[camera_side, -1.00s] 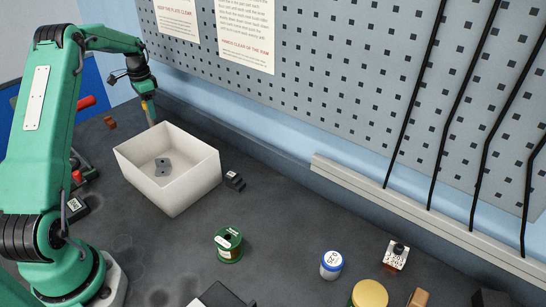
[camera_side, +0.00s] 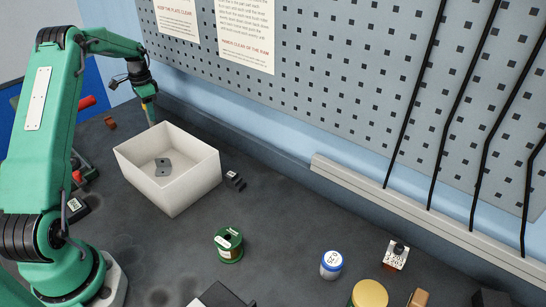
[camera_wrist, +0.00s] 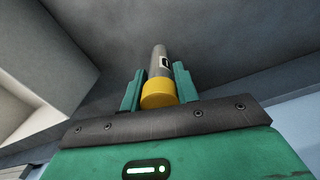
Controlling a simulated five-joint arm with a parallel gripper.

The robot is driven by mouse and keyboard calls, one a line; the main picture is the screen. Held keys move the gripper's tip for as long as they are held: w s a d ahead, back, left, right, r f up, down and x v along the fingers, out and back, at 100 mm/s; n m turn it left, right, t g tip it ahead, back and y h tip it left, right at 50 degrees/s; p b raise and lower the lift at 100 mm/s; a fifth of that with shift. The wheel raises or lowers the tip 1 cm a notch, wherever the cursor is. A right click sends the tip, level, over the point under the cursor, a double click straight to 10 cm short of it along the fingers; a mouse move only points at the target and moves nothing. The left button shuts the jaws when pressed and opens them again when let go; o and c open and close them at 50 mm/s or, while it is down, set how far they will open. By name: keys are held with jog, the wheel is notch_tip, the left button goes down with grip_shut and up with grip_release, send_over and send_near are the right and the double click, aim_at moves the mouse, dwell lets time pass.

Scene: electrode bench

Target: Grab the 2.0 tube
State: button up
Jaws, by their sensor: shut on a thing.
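A grey tube with a yellow cap (camera_wrist: 158,94) stands between the two green fingers of my gripper (camera_wrist: 157,82) in the wrist view. The fingers are shut on it near the cap, one on each side. Its grey body runs on past the fingertips and carries a small black-and-white label that I cannot read, so I cannot confirm a 2.0 marking. In the side view my gripper (camera_side: 148,101) is low behind the white bin (camera_side: 192,187), at the left rear of the bench. The lower part of the tube is hidden there by the bin.
A green spool (camera_side: 229,245), a blue-capped jar (camera_side: 331,264) and a dark-capped bottle (camera_side: 396,254) stand further right. A pegboard wall (camera_side: 330,70) rises behind.

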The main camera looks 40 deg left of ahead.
jog(key=shift+r, duration=0.15)
jog(key=r, duration=0.4)
jog(key=shift+w+d+r, duration=0.1)
jog(key=shift+d, duration=0.15)
jog(key=w+d+r, duration=0.2)
jog(key=d+r, duration=0.4)
jog(key=d, duration=0.5)
jog(key=shift+r, duration=0.3)
